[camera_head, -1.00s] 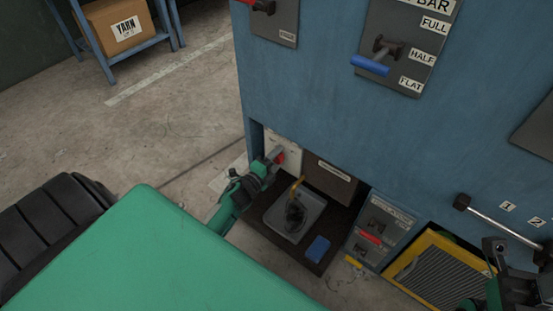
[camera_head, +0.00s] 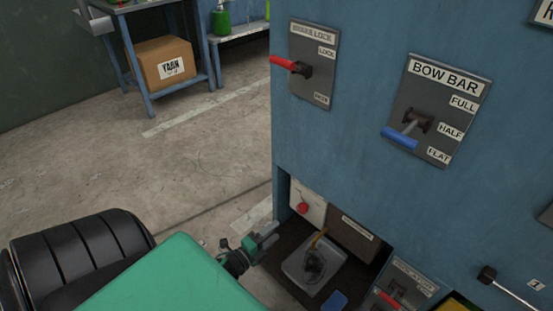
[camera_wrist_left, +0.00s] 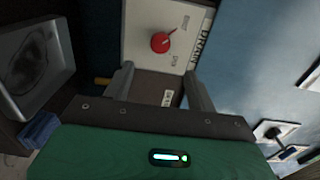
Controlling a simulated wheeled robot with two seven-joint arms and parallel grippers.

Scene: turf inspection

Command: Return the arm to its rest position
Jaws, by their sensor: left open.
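My left gripper (camera_head: 268,239) is in the low opening of the blue machine, left of a grey tray (camera_head: 292,268). My right gripper is not in view.
The blue machine face (camera_head: 350,150) rises above, with a red-handled lever (camera_head: 285,64) and a blue-handled lever (camera_head: 400,137). Bare floor (camera_head: 100,160) lies to the left.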

